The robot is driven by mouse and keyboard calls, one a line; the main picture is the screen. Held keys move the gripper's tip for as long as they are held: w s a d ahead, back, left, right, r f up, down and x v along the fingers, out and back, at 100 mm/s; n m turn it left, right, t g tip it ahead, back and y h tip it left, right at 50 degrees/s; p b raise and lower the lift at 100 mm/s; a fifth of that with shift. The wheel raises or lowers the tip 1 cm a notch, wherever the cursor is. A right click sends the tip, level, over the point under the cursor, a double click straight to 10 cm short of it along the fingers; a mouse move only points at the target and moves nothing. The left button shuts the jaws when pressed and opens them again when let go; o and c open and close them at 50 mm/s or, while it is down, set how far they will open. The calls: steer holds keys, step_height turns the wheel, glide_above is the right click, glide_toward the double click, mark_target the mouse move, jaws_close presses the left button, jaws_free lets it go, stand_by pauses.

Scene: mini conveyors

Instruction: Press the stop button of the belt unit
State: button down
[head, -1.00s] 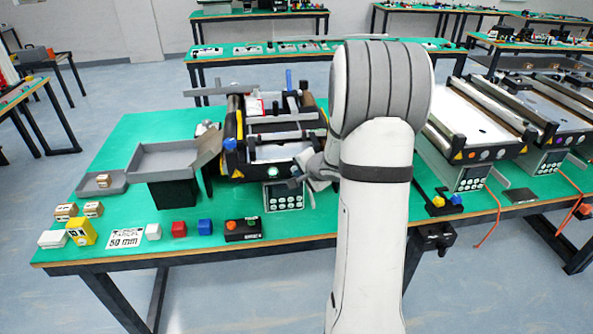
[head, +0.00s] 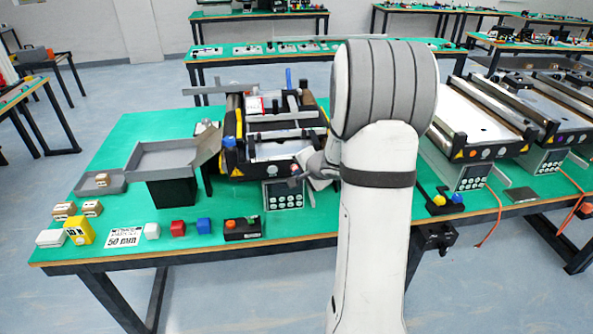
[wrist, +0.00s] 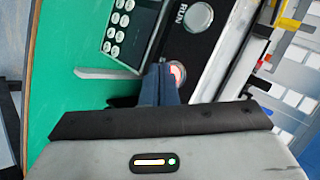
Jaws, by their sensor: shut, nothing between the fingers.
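The belt unit (head: 285,150) stands on the green table in the head view, left of my arm. In the wrist view its dark front panel shows a grey RUN button (wrist: 198,17) and a round stop button (wrist: 178,73) glowing red. My gripper (wrist: 160,72) is shut and empty, its fingertips right at the stop button and covering part of it. I cannot tell for sure whether they touch it.
The keypad box (head: 284,195) hangs below the unit's front, close to my gripper. A grey tray (head: 170,158) stands to its left. Small blocks and a button box (head: 242,230) lie along the front edge. Another conveyor (head: 475,120) stands to the right.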

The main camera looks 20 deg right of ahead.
steer(key=shift+s+a, duration=0.1)
steer(key=shift+s, duration=0.2)
steer(key=s+b, duration=0.1)
steer(key=s, duration=0.1)
steer(key=s+a+b, duration=0.1)
steer(key=s+b, duration=0.1)
steer(key=s, duration=0.1)
steer(key=shift+a, duration=0.2)
steer(key=shift+w, duration=0.1)
stand_by(0.8)
